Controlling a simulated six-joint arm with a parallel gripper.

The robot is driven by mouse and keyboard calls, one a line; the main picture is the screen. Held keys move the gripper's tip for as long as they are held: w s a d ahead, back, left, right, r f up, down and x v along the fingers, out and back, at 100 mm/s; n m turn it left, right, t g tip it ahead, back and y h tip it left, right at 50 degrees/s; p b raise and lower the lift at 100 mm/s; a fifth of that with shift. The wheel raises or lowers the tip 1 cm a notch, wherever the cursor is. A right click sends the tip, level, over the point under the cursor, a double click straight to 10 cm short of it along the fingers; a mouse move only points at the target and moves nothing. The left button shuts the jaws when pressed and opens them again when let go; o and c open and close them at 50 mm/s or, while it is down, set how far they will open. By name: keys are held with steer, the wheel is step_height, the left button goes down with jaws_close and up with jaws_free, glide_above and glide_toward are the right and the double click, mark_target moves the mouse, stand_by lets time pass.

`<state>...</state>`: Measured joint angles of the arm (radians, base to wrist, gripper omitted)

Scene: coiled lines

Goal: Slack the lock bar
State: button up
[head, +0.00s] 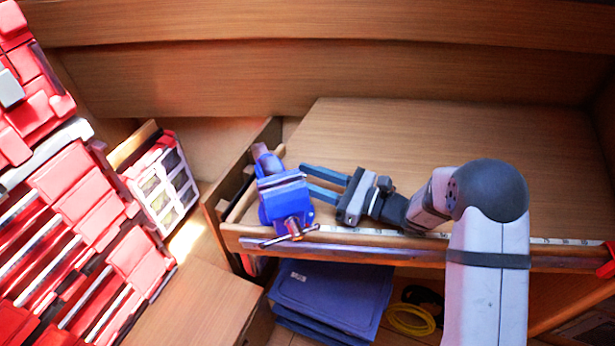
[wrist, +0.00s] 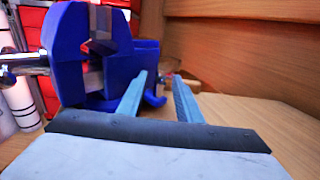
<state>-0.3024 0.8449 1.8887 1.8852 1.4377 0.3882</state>
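A blue vise (head: 284,200) stands at the left end of the wooden bench; it also shows in the wrist view (wrist: 68,55). Its lock bar (head: 290,237) crosses the screw at the vise's front, over the bench edge. In the wrist view a silver screw and bar (wrist: 22,64) show at the far left, cut by the picture edge. My gripper (head: 304,177) is to the right of the vise, pointing left toward its body. Its two blue fingers (wrist: 160,76) are apart with nothing between them. I cannot tell whether a fingertip touches the vise.
The bench top (head: 440,140) behind my arm is clear. A rule strip (head: 340,230) runs along its front edge. Red bins (head: 80,200) and a red case (head: 163,185) stand at the left. Below the bench are blue folded items (head: 330,295) and a yellow coil (head: 410,319).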

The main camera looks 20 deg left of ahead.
step_height(320, 180, up, 10)
steer(key=b, duration=0.3)
stand_by(0.4)
steer(key=w+d+f+n+g, duration=0.1)
steer(key=d+f, duration=0.1)
steer(key=f, duration=0.1)
steer(key=d+f+n+g+p, duration=0.1)
steer(key=d+f+g, duration=0.1)
steer(key=f, duration=0.1)
steer(key=w+d+f+n+g+p, duration=0.1)
steer(key=d+f+g, duration=0.1)
steer(key=d+f, duration=0.1)
steer(key=shift+w+f+h, duration=0.3)
steer(key=shift+w+f, duration=0.05)
steer(key=shift+f, duration=0.05)
steer(key=shift+p+x, duration=1.65)
steer(key=shift+x, duration=1.35)
steer(key=shift+s+a, duration=0.2)
steer(key=shift+a, duration=0.5)
